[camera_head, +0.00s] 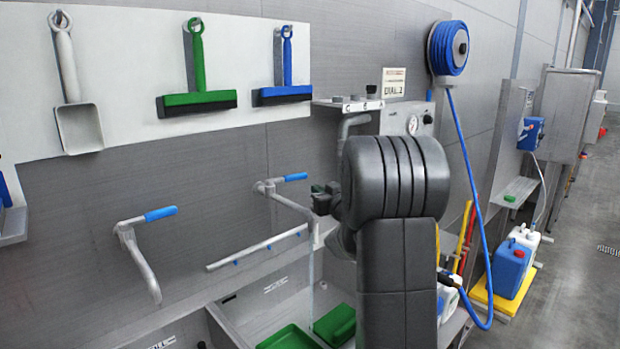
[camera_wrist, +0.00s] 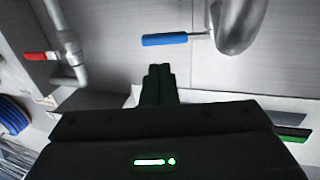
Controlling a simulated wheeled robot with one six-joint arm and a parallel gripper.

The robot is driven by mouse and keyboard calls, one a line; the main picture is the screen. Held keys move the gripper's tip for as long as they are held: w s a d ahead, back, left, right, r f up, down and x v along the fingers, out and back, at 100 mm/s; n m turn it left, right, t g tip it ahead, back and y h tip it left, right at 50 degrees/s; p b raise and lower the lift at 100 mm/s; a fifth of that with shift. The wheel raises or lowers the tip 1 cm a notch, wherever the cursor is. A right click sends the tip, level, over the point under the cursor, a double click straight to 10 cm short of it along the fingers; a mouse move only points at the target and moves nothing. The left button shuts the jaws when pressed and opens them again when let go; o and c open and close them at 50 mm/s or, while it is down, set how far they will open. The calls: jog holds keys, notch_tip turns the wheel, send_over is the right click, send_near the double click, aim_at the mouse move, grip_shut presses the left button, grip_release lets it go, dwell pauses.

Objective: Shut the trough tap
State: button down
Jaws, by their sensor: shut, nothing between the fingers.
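The tap with a blue lever (camera_head: 296,177) is on a bent grey pipe over the trough (camera_head: 270,308). A thin pale streak, which looks like running water, drops below its spout (camera_head: 313,235). In the wrist view the blue lever (camera_wrist: 165,39) lies crosswise beside the metal pipe (camera_wrist: 240,25). My gripper (camera_head: 322,197) is close to the right end of the lever, partly hidden by my arm. In the wrist view my gripper (camera_wrist: 158,70) is shut and empty, its tips just below the lever in the picture and seemingly apart from it.
A second blue-levered tap (camera_head: 160,214) is at the left. A grey pipe with a red handle (camera_wrist: 40,56) is left of my fingers in the wrist view. Green trays (camera_head: 290,338) lie in the trough. A blue hose reel (camera_head: 448,48) and hanging tools are on the wall.

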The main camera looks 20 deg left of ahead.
aim_at(299, 177)
jog(key=p+x, duration=0.3)
jog(key=x, duration=0.6)
jog(key=shift+a, duration=0.25)
jog(key=shift+r, duration=0.1)
jog(key=shift+w+b, duration=0.1)
jog(key=shift+b, duration=0.3)
